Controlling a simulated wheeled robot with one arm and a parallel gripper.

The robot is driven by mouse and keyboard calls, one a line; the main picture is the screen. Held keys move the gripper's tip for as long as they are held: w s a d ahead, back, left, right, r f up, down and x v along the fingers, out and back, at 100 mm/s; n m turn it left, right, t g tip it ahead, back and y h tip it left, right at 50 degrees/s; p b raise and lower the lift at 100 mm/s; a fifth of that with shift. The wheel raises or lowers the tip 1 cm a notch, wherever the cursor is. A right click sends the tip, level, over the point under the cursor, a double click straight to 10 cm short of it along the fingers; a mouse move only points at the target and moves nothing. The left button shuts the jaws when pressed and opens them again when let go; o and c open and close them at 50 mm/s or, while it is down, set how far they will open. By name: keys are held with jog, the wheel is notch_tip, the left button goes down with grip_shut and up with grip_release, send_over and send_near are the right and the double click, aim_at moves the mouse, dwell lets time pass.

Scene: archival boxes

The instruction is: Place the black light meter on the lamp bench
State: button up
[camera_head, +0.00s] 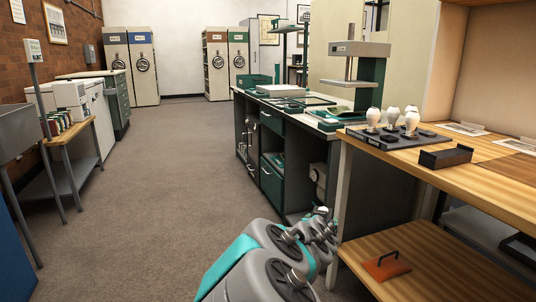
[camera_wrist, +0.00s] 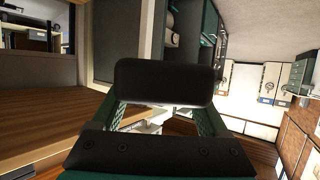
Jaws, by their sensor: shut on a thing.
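In the wrist view, my gripper (camera_wrist: 165,103) is shut on a black, rounded block, which I take as the black light meter (camera_wrist: 164,80). It sits between the green fingers, and its far side is hidden. In the head view my arm shows at the bottom centre, but the gripper and the meter cannot be made out. The wooden bench at the right, with white bulbs on it, looks like the lamp bench (camera_head: 498,190). A wooden surface (camera_wrist: 45,112) also shows at the left of the wrist view, beside the held meter.
White bulbs (camera_head: 391,116) stand in a dark rack on the wooden bench. A black open holder (camera_head: 446,157) lies nearer the front. A brown board with a handle (camera_head: 386,265) is on the lower shelf. A green-drawered counter (camera_head: 271,184) stands beyond. The aisle at left is clear.

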notch_tip(320, 180, up, 3)
jog(key=shift+f+p, duration=0.15)
jog(key=shift+p, duration=0.65)
